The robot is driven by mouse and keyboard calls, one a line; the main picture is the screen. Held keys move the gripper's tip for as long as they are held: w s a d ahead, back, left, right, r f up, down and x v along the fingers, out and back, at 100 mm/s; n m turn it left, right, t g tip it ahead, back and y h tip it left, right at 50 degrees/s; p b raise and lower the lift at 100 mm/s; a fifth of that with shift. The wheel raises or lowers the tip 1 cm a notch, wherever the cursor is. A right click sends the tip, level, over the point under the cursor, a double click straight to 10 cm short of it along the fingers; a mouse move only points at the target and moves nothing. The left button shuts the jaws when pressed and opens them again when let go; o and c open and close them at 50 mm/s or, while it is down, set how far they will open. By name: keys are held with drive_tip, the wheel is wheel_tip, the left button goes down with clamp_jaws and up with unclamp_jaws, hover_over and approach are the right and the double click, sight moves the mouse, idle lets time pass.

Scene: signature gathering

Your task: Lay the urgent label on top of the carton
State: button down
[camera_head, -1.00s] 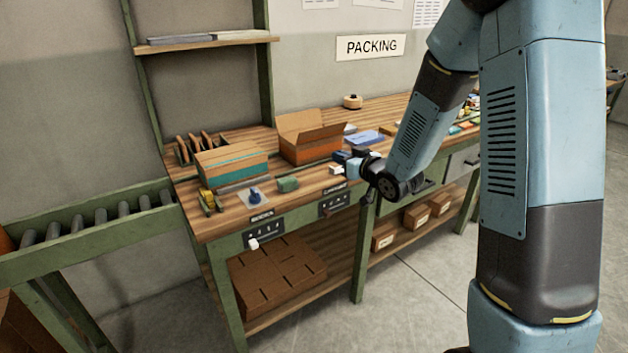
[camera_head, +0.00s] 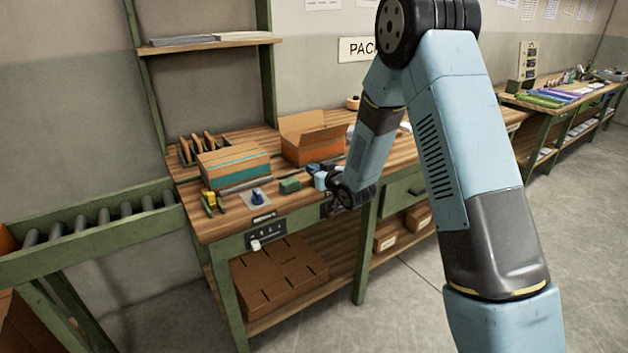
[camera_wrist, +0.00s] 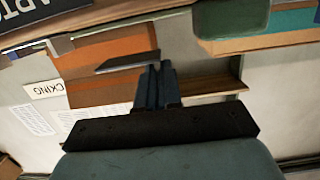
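A closed carton (camera_head: 235,168) with a teal band sits on the left part of the packing bench. It is partly visible in the wrist view (camera_wrist: 285,22). An open orange-brown carton (camera_head: 310,148) stands to its right. My gripper (camera_head: 315,172) is over the bench in front of the open carton, right of the closed one. In the wrist view my gripper's fingers (camera_wrist: 158,72) are close together, with a thin dark flat piece (camera_wrist: 128,62) by their tips. I cannot tell whether they hold it. I cannot make out the urgent label.
A green block (camera_head: 289,186), a blue-topped stamp-like object (camera_head: 257,196) and a yellow tape dispenser (camera_head: 209,200) are near the bench's front. A wooden rack (camera_head: 186,152) stands behind the closed carton. A roller conveyor (camera_head: 85,225) adjoins at left; a shelf (camera_head: 205,43) hangs above.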

drive_tip(key=shift+w+a+f, duration=0.15)
drive_tip(key=shift+f, duration=0.2)
drive_tip(key=shift+w+a+f, duration=0.1)
drive_tip(key=shift+f, duration=0.45)
drive_tip(key=shift+w+a+f, duration=0.1)
drive_tip(key=shift+f, duration=0.9)
drive_tip(key=shift+f, duration=0.15)
drive_tip(key=c, duration=1.3)
unclamp_jaws()
